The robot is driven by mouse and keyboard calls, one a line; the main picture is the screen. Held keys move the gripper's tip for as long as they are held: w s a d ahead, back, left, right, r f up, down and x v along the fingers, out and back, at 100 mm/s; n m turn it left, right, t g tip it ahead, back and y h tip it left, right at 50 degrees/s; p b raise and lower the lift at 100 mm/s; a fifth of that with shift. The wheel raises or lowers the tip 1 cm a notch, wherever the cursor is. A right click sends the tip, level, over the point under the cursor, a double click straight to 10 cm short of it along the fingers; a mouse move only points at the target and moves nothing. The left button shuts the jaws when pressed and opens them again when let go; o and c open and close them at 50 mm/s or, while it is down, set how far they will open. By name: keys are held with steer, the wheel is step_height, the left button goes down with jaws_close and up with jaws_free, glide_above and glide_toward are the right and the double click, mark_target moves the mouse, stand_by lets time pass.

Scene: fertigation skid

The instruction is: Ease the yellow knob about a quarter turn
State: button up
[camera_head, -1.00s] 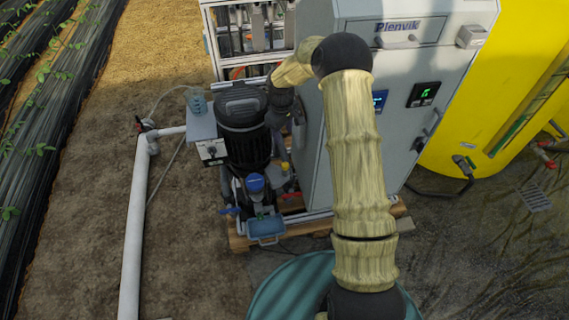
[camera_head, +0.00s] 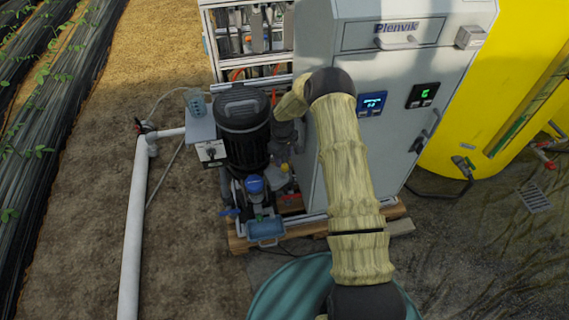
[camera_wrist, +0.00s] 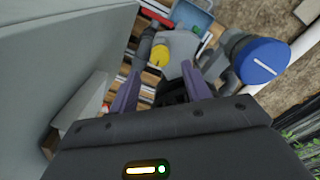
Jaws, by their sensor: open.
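The yellow knob (camera_wrist: 158,55) shows in the wrist view, on a grey fitting just beyond my fingertips and roughly between them. Its lower part is close to the fingers, and I cannot tell whether they touch it. My gripper (camera_wrist: 161,70) is open, its two purple fingers spread apart with nothing held. In the head view the knob (camera_head: 284,167) is a tiny yellow spot right of the pump, and my gripper is mostly lost among the grey parts there.
A blue round cap (camera_wrist: 262,60) sits right of the knob. The grey cabinet (camera_wrist: 65,50) wall rises close on the left. The black pump motor (camera_head: 243,125) stands beside my wrist in the head view. A white pipe (camera_head: 138,215) runs along the left ground.

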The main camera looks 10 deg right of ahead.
mark_target(284, 165)
steer(key=shift+w+f, duration=0.1)
steer(key=shift+f, duration=2.3)
steer(key=c, duration=1)
